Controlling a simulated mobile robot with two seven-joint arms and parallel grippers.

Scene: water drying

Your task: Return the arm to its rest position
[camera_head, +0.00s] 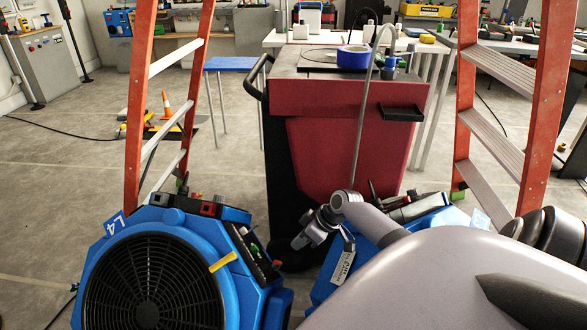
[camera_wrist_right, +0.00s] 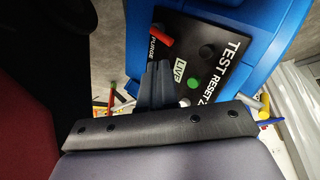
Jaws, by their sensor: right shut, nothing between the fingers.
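My right arm reaches in from the lower right of the head view. Its gripper (camera_head: 302,242) is over the gap between the two blue machines, near the right one. In the right wrist view the gripper (camera_wrist_right: 161,68) has its fingers together with nothing between them. I cannot tell whether the fingers touch the panel. My left gripper is not in view.
A blue fan unit marked L4 (camera_head: 195,225) stands at lower left. A second blue unit (camera_head: 345,262) is partly hidden by my arm. Behind them is a red cart (camera_head: 335,160), flanked by orange ladders (camera_head: 139,110) (camera_head: 551,100).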

